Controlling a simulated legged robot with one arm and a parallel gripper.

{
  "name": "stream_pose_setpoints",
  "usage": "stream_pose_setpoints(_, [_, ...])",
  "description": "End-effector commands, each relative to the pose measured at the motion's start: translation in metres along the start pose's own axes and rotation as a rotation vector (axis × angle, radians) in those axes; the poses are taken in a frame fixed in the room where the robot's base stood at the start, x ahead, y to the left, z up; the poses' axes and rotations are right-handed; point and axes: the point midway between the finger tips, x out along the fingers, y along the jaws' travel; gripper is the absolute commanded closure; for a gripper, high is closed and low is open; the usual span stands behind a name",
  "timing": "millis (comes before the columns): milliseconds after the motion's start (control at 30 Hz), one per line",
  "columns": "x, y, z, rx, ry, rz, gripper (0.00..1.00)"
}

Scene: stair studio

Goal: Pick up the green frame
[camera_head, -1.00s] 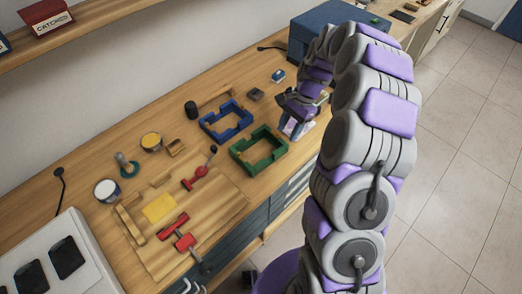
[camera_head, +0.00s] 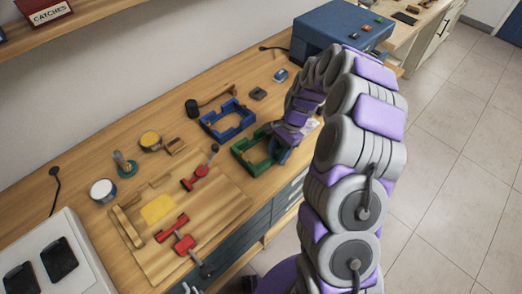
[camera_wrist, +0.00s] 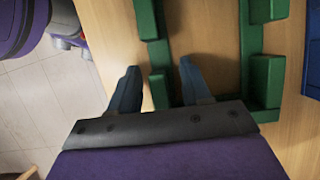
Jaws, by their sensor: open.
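The green frame (camera_head: 246,148) lies flat on the wooden counter, in front of the blue frame. My gripper (camera_head: 279,153) is over its right side and hides part of it in the head view. In the wrist view the green frame (camera_wrist: 265,80) fills the upper middle. My gripper (camera_wrist: 160,88) is open there, with one finger outside the frame's near side wall and the other over the opening inside. The wall lies between the two fingers. I cannot tell whether the fingers touch it.
The blue frame (camera_head: 240,129) lies just behind the green one. A wooden board (camera_head: 218,207) with red clamps (camera_head: 175,228) is to the left. A blue box (camera_head: 318,30) stands at the back right. The counter's front edge is close to the green frame.

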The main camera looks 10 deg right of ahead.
Motion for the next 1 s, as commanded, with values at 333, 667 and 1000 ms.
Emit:
stream_pose_setpoints(333, [-0.0014,0.0007,-0.0012,0.0,-0.002,-0.002,0.7])
stream_pose_setpoints(667, [-0.0008,0.0003,-0.0005,0.0,-0.001,-0.001,1.0])
stream_pose_setpoints(1000, [-0.0008,0.0001,-0.0004,0.0,-0.002,0.0,1.0])
